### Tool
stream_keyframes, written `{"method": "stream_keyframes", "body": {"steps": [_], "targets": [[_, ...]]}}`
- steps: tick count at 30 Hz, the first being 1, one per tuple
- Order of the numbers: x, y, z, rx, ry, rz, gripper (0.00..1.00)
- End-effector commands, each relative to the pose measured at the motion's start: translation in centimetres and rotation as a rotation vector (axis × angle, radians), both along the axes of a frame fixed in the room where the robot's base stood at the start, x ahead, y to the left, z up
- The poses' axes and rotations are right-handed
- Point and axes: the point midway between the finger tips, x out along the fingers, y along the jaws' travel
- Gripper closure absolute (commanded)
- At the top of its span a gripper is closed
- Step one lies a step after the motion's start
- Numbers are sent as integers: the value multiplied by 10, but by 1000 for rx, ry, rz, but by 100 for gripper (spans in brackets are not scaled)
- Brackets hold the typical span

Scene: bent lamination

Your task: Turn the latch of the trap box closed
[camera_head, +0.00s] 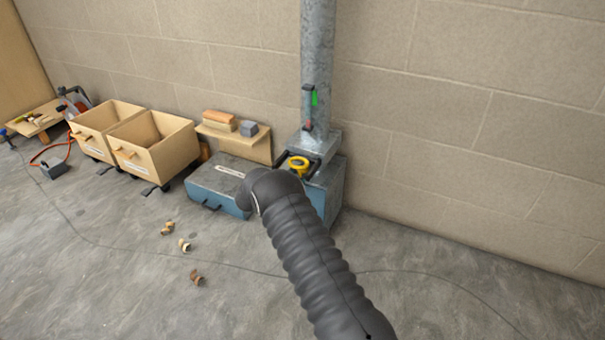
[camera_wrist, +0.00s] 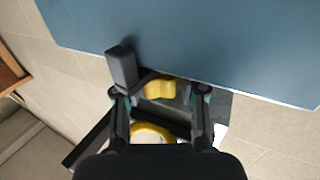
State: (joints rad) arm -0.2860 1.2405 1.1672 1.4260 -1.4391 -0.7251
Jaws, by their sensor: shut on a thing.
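The trap box appears to be the blue metal box (camera_head: 327,190) under the grey duct against the wall. Its blue face (camera_wrist: 200,40) fills the top of the wrist view. A yellow piece (camera_wrist: 158,88), apparently the latch, sits between my fingertips near the face's edge. My gripper (camera_wrist: 160,95) is shut on it. A dark grey block (camera_wrist: 122,68) stands beside the left finger. In the head view, a yellow ring with dark parts around it (camera_head: 298,166) shows at the box top, just beyond my arm. My arm partly hides the box, so the latch's angle is unclear.
A lower blue case (camera_head: 214,185) stands left of the box. A small wooden shelf (camera_head: 245,147) holds a brush and a grey block. Wooden bins (camera_head: 155,150) stand farther left. Small brown scraps (camera_head: 184,244) and a thin cable lie on the floor. The right floor is mostly clear.

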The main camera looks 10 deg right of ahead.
Motion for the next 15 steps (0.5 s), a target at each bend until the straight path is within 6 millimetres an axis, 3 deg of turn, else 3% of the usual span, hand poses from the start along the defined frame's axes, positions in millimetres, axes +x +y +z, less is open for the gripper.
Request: {"method": "stream_keyframes", "body": {"steps": [15], "targets": [[2,1,1,-1,-3,-169,94]]}}
